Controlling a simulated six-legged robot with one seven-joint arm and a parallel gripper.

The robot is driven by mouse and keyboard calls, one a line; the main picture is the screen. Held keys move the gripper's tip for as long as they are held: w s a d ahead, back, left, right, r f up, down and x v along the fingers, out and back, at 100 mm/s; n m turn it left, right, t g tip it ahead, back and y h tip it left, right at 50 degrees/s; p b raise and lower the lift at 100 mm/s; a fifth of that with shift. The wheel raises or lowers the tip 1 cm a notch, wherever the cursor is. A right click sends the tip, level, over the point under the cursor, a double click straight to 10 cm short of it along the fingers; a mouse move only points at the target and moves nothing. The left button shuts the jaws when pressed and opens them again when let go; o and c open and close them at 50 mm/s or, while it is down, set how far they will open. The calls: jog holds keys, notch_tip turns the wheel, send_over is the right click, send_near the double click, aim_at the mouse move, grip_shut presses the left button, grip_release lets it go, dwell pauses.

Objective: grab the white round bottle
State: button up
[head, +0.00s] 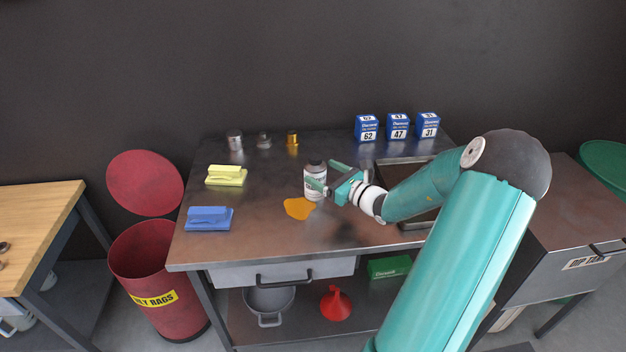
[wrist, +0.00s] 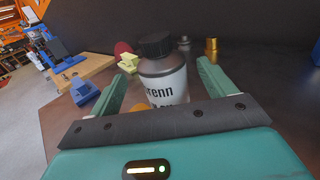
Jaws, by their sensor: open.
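The white round bottle (head: 316,183) with a black cap stands upright on the metal workbench (head: 260,245), just behind an orange puddle. In the wrist view the bottle (wrist: 165,82) shows a white label with dark letters and a grey shoulder. My gripper (head: 328,175) is open, with one finger on each side of the bottle. In the wrist view my gripper (wrist: 165,85) shows a gap between each finger and the bottle. The lower part of the bottle is hidden behind the gripper's body there.
An orange puddle (head: 298,208) lies in front of the bottle. Small metal parts (head: 235,140) and blue boxes (head: 397,127) stand at the back. A tray (head: 390,168) lies to the right.

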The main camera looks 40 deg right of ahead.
aim_at(311, 164)
jog(key=w, duration=0.6)
jog(key=shift+a+r, duration=0.1)
jog(key=shift+a, duration=0.1)
jog(key=c, duration=1.3)
jog(key=shift+r, duration=0.1)
